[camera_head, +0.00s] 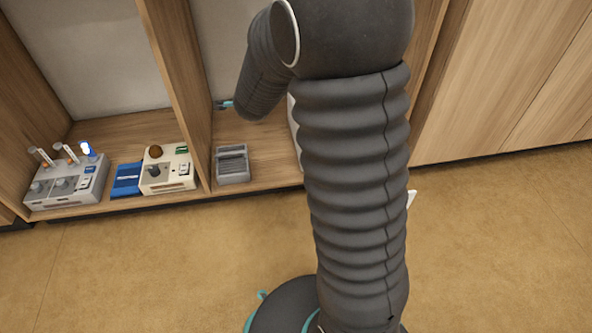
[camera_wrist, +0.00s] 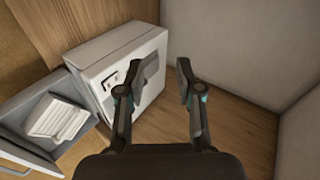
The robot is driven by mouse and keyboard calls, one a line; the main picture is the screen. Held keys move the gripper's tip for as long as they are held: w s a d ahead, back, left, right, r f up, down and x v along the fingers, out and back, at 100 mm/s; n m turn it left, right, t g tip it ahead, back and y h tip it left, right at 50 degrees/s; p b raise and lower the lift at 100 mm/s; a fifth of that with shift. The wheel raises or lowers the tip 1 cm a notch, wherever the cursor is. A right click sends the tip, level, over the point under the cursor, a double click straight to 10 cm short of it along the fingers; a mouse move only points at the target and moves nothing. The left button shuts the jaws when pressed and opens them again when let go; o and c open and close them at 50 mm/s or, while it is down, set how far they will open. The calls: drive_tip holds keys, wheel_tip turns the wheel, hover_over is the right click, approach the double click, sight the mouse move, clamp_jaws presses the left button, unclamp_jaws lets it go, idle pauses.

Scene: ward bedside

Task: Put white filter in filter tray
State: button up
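In the wrist view my gripper (camera_wrist: 161,80) is open, with nothing between its two fingers. A white, ribbed, block-like piece (camera_wrist: 57,119), which looks like the white filter, lies inside a grey pulled-out drawer (camera_wrist: 24,104) at the left. The drawer belongs to a white box-shaped unit (camera_wrist: 112,52), just left of and beyond my left finger. In the head view a small grey slotted tray (camera_head: 232,164) stands on the shelf floor; I cannot tell whether it is the filter tray. My arm hides most of the white unit and my fingers there.
A wooden upright (camera_head: 183,80) divides the shelf bays. The left bay holds a grey device with tubes (camera_head: 68,184), a blue box (camera_head: 127,179) and a cream device (camera_head: 167,170). In the wrist view, bare wooden floor (camera_wrist: 235,118) and a pale wall (camera_wrist: 245,45) lie to the right.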

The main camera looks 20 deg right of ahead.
drive_tip(key=s+a+r+n+y, duration=0.5)
drive_tip(key=s+a+r+n, duration=0.3)
drive_tip(key=s+r+n, duration=0.4)
drive_tip(key=s+d+f+n+g+h, duration=0.1)
drive_tip(key=s+n+g, duration=0.4)
drive_tip(key=s, duration=1.9)
drive_tip(key=d+n, duration=0.1)
drive_tip(key=n, duration=0.2)
drive_tip(key=shift+d+f+n, duration=0.3)
drive_tip(key=shift+d+f, duration=0.1)
